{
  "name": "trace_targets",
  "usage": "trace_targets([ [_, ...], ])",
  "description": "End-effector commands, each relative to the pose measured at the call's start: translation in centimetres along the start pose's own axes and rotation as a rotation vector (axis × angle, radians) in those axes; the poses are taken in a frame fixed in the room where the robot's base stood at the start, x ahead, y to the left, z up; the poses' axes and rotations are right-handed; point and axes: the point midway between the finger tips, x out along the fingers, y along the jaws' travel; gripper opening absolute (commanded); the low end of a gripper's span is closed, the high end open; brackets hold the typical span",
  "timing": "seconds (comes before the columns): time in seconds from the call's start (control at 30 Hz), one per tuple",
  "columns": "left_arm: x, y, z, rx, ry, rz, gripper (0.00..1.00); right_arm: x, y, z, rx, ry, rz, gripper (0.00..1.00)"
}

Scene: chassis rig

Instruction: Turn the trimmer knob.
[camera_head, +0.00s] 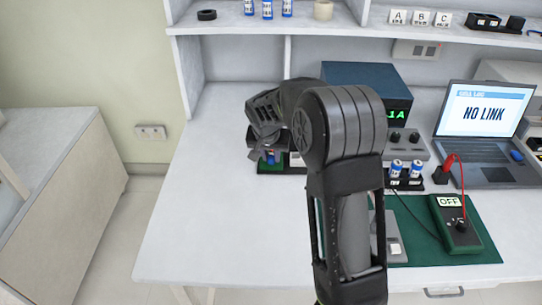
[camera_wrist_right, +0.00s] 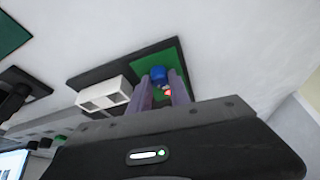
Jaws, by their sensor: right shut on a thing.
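The trimmer knob (camera_wrist_right: 158,73) is a small blue knob on a green board (camera_wrist_right: 143,93) in the right wrist view. My right gripper (camera_wrist_right: 162,88) has its two fingers on either side of the knob and is shut on it. A small red spot shows between the fingers, just below the knob. In the head view my right gripper (camera_head: 267,143) points down at the back of the bench, over the dark base of the board (camera_head: 295,163). My arm and gripper hide most of the board there. My left gripper is not in view.
A white block (camera_wrist_right: 104,94) stands beside the green board. Right of my arm are a blue-topped instrument (camera_head: 362,75), blue-and-white cells (camera_head: 405,168), a multimeter (camera_head: 455,222) on a green mat (camera_head: 415,240), and a laptop (camera_head: 485,120). The bench's front left (camera_head: 220,230) is clear.

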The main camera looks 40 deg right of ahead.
Motion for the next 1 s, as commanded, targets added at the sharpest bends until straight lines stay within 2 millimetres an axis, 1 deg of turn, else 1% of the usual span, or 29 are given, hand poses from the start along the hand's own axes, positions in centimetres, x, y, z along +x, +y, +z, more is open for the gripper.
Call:
trace_targets([
  [0.13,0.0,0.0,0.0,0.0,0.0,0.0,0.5,0.0,0.0,0.0,-0.001,-0.001,0.002,0.0],
  [0.17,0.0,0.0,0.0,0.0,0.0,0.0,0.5,0.0,0.0,0.0,0.0,-0.001,0.002,0.25],
  [0.4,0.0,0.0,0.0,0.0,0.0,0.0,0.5,0.0,0.0,0.0,0.001,0.0,0.002,0.44],
  [0.63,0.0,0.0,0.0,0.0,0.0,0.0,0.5,0.0,0.0,0.0,0.002,0.0,0.002,0.45],
  [0.77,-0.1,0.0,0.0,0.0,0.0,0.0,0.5,-0.5,0.0,-0.1,0.002,0.001,0.0,0.45],
  [0.87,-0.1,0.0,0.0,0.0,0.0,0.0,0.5,-1.5,-0.1,0.0,0.001,0.001,0.0,0.45],
  [1.0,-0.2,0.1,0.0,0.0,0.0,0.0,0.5,-3.8,-0.1,-0.1,0.001,0.002,-0.003,0.45],
])
